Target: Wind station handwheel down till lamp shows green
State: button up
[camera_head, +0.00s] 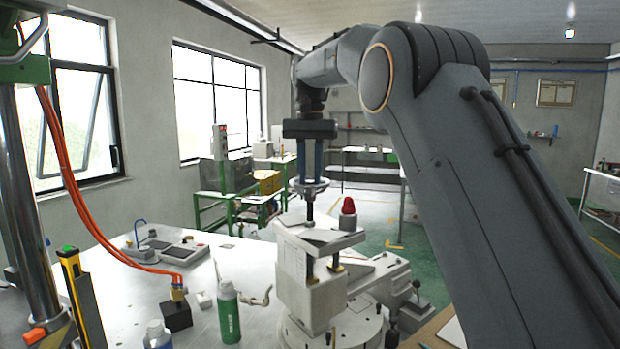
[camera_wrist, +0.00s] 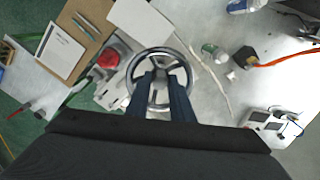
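The station handwheel (camera_head: 312,188) is a grey ring on a dark upright spindle above the pale wax station (camera_head: 308,283). The handwheel's rim, spokes and hub also show in the wrist view (camera_wrist: 162,76). The station's dome lamp (camera_head: 348,206) shows red, and it is red in the wrist view too (camera_wrist: 108,60). My gripper (camera_head: 310,178) points straight down over the handwheel. Its two blue fingers stand apart within the rim, one on each side of the hub, in the wrist view (camera_wrist: 161,78). Finger contact with the spokes cannot be told.
A green bottle (camera_head: 229,314), a black block (camera_head: 176,313) with orange hoses and a control box (camera_head: 182,252) stand on the table left of the station. A yellow-black post (camera_head: 84,301) stands at the near left. Green-framed benches stand behind.

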jog(key=o, duration=0.4)
jog(key=shift+c, duration=0.2)
jog(key=shift+r+b, duration=0.35)
jog(key=shift+r, duration=3.55)
